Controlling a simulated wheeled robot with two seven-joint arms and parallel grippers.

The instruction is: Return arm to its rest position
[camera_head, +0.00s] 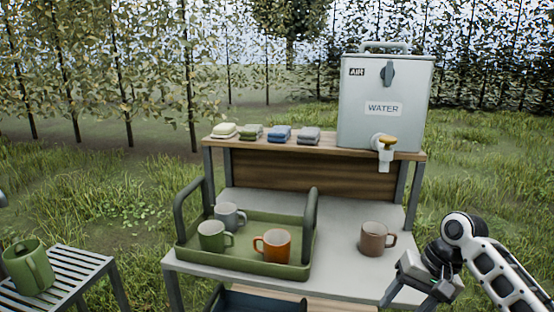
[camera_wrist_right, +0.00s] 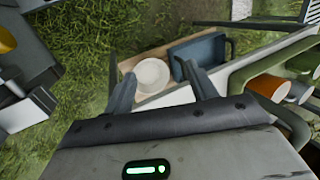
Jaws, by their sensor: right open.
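My right arm comes in from the right in the head view. Its gripper (camera_head: 410,297) points down beside the front right edge of the grey-topped stand (camera_head: 345,262). In the right wrist view the gripper (camera_wrist_right: 163,86) has its two fingers apart with nothing held between them. A brown mug (camera_head: 374,239) stands upright on the stand top, just left of and behind the gripper, apart from it. My left gripper is not clearly in view.
A green tray (camera_head: 187,252) with grey, green and orange mugs stands on the left. A water dispenser (camera_head: 386,85) and folded cloths (camera_head: 280,133) are on the shelf. A round white object (camera_wrist_right: 152,74) and blue bin (camera_wrist_right: 200,56) are lower. A slatted table (camera_head: 75,272) holds a green jug (camera_head: 28,268).

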